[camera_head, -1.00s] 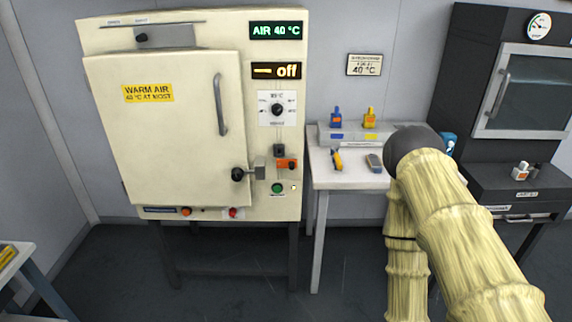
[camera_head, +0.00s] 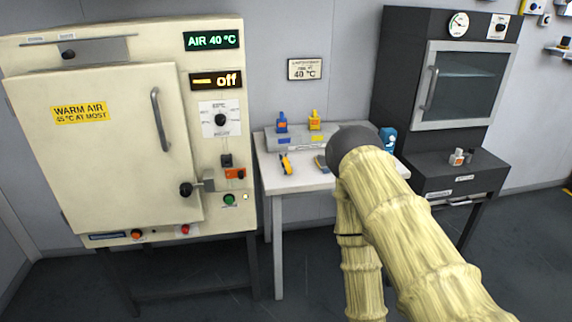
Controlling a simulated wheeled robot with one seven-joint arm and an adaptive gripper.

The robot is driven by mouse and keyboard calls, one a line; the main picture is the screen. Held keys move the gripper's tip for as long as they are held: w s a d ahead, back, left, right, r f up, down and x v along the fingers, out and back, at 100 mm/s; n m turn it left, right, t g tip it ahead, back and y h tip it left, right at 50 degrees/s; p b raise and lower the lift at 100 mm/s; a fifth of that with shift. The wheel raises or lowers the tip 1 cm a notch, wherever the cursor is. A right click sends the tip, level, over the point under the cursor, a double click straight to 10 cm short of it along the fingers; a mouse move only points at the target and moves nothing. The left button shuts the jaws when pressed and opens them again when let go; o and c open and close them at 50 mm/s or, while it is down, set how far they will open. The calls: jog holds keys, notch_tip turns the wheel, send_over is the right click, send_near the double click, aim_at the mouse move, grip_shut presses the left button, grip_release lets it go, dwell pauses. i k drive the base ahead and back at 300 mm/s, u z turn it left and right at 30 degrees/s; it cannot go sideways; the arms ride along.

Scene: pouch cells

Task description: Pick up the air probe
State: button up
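On the small white table are several handheld tools, and I cannot tell for certain which is the air probe. A blue device (camera_head: 282,123) and a yellow device (camera_head: 315,121) stand upright on a grey stand (camera_head: 297,142) at the table's back. A yellow and dark tool (camera_head: 286,163) lies in front of the stand. A grey tool (camera_head: 321,162) lies to its right, close to my arm in the picture. My arm, in a pale yellow sleeve, covers the table's right part. My gripper does not show.
A large cream warm-air cabinet (camera_head: 118,140), door shut and display reading off, stands left of the white table (camera_head: 297,180). A dark cabinet (camera_head: 404,65) with a glass door stands right. A blue item (camera_head: 388,141) shows beside my arm. The floor in front is clear.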

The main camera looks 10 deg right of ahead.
aim_at(285, 161)
jog(key=i, duration=1)
